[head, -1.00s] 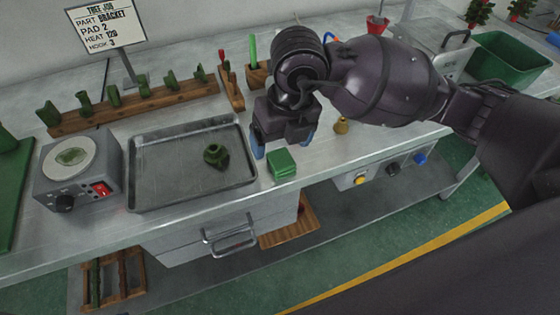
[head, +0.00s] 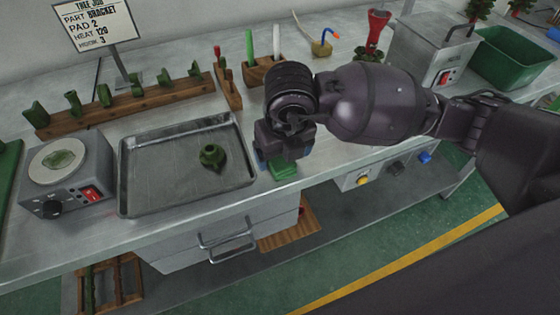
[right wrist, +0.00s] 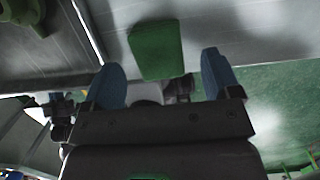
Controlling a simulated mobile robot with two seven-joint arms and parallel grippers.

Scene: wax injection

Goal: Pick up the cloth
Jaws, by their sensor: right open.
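The cloth (head: 284,170) is a small folded green pad on the steel bench, right of the tray and near the bench's front edge. My right gripper (head: 281,163) is over it in the head view and hides part of it. In the right wrist view, the cloth (right wrist: 156,50) lies ahead of the two blue fingertips of my right gripper (right wrist: 166,80), roughly centred between them. The fingers are wide apart with nothing between them. My left gripper is not in view.
A metal tray (head: 134,190) holding a green wax piece (head: 212,156) lies left of the cloth. A hot plate device (head: 67,175) stands further left. A wooden rack (head: 130,105) of green parts is behind. A grey box (head: 425,50) and green bin (head: 512,58) stand at right.

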